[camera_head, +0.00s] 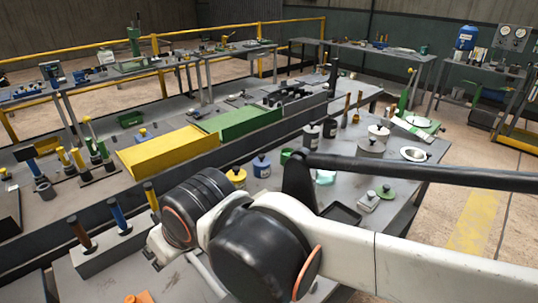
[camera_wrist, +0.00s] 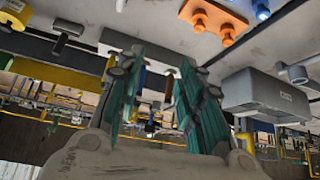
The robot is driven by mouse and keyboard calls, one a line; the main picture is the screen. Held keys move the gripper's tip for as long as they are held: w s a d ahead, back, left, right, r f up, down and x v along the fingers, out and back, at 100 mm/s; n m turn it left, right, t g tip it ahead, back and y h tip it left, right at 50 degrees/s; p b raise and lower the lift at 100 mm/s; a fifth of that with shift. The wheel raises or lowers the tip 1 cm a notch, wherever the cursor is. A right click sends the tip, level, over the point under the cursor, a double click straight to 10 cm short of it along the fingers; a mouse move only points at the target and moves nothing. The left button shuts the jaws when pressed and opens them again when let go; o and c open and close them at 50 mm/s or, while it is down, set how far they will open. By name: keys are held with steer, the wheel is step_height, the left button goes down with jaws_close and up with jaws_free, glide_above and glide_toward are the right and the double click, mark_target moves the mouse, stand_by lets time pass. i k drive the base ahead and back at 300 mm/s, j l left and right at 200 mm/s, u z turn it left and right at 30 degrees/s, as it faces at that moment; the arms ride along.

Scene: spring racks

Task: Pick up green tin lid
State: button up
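A green lid with a small knob (camera_head: 385,192) lies on the grey bench at the right in the head view, just beyond a pale square tin (camera_head: 367,202). In the head view my arm hides the gripper.
A black tray (camera_head: 342,214) lies near the pale tin. Yellow (camera_head: 236,176) and blue (camera_head: 261,167) lidded tins, a white tin (camera_head: 378,133) and dark canisters (camera_head: 311,135) stand around. A rack with upright handles (camera_head: 120,218) is at left. In the wrist view, orange pegs (camera_wrist: 200,22) and a grey box (camera_wrist: 262,97) show.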

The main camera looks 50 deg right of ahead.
mark_target(384, 192)
steer(key=z, duration=2.75)
